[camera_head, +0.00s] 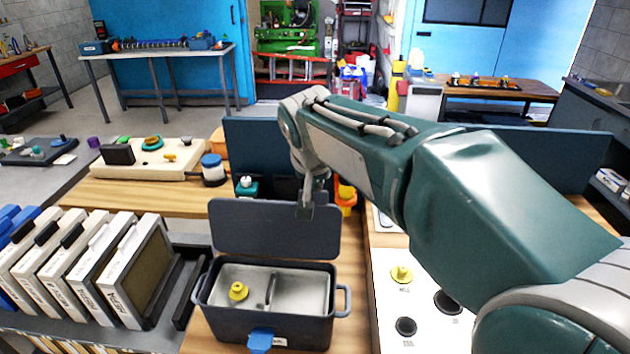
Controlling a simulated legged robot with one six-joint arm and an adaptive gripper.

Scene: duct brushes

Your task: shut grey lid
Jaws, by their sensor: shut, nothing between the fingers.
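The grey lid (262,228) belongs to a dark grey box (318,329) on the wooden table in front of me. The lid stands up, open, along the box's far side. The box's light inside shows two compartments, with a yellow knobbed piece in the left one. A blue latch (260,340) is on the box's front. My gripper (305,212) points down at the lid's upper right part and overlaps it in the view. It is shut and empty. I cannot tell whether it touches the lid or is behind or in front of it.
Several framed filters (130,272) stand in a rack left of the box. A white board (400,300) with yellow and black knobs lies to the right, under my arm. A dark blue panel (250,140) rises behind the lid, with a blue-capped jar (213,168) left of it.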

